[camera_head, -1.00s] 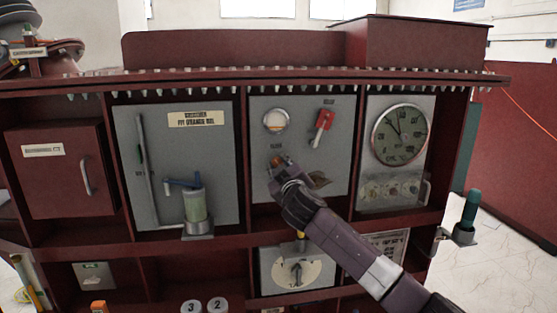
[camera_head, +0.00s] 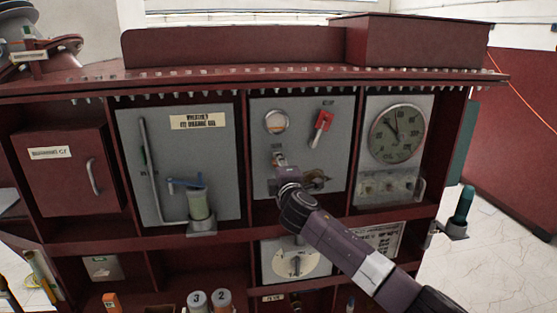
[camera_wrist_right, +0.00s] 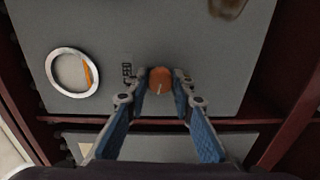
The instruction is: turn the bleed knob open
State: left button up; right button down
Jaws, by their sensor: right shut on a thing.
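The bleed knob (camera_wrist_right: 160,79) is a small round orange-brown knob with a pale mark line, on the grey panel (camera_head: 338,98) in the middle bay. In the right wrist view it sits between my right gripper's fingertips (camera_wrist_right: 160,88), and the blue-padded fingers are shut on its sides. In the head view my right gripper (camera_head: 282,170) is at the panel's lower left, and the knob is mostly hidden by it. My left gripper is not in view.
A round gauge (camera_head: 276,122) is above the knob, and a red lever (camera_head: 321,123) is to its upper right. A brass fitting (camera_head: 316,182) is close right of my gripper. A pump-like device (camera_head: 199,204) stands left; a dial (camera_head: 297,261) is below.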

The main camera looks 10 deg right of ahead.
jog(key=shift+n+p, duration=0.4)
jog(key=shift+n, duration=0.4)
jog(key=shift+f, duration=0.1)
jog(key=c, duration=1.7)
grip_release()
jog(key=shift+o, duration=0.2)
jog(key=shift+s, duration=0.1)
jog(key=s, duration=1.2)
jog(key=shift+r, duration=0.25)
